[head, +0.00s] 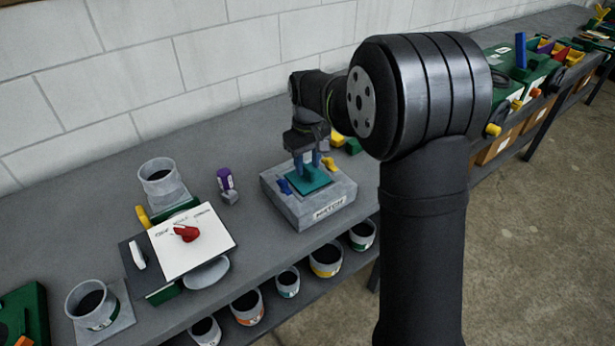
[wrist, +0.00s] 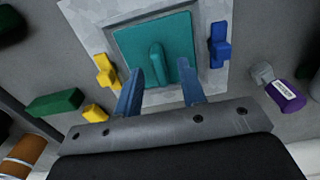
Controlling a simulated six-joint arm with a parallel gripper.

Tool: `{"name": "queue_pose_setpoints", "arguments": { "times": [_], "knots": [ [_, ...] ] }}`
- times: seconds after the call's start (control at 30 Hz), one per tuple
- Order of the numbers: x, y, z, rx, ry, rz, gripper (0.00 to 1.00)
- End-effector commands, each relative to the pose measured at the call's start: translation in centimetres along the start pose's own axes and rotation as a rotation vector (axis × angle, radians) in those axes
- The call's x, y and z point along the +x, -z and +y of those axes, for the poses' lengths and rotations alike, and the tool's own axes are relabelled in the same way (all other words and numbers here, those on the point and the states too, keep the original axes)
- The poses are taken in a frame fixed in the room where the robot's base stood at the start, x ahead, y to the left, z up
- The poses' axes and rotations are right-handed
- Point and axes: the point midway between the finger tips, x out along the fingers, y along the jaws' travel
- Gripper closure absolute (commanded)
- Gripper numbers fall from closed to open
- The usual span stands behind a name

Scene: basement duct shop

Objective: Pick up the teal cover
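The teal cover (head: 316,184) is a flat square plate lying on top of a grey box labelled HATCH (head: 326,207). In the wrist view the cover (wrist: 188,35) shows a raised teal handle (wrist: 157,60) at its middle. My gripper (head: 307,163) is above the cover, pointing down. In the wrist view its two blue fingers (wrist: 160,70) are apart, one on each side of the handle's near end, with gaps visible. It holds nothing. A blue latch (wrist: 219,46) and a yellow latch (wrist: 106,71) sit beside the cover on the box.
A purple-and-grey object (head: 226,183) stands left of the box. A white panel with a red knob (head: 185,232) is further left. Green and yellow blocks (head: 352,146) lie behind the box. Several pots (head: 326,259) line a shelf below the bench front.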

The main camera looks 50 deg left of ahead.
Motion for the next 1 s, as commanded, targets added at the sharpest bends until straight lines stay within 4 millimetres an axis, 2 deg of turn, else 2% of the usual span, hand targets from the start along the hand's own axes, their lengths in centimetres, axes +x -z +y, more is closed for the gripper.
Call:
{"name": "queue_pose_setpoints", "arguments": {
  "times": [0.13,0.4,0.47,0.6,1.0],
  "knots": [
    [1.8,0.0,0.0,0.0,0.001,-0.001,0.63],
    [2.1,0.0,0.0,-0.001,0.0,0.001,0.63],
    [2.1,0.0,0.0,-0.001,0.0,0.001,0.73],
    [2.1,0.0,0.0,-0.001,0.0,0.001,1.0],
    [1.8,0.0,0.0,-0.001,0.0,0.002,1.0]
  ]
}}
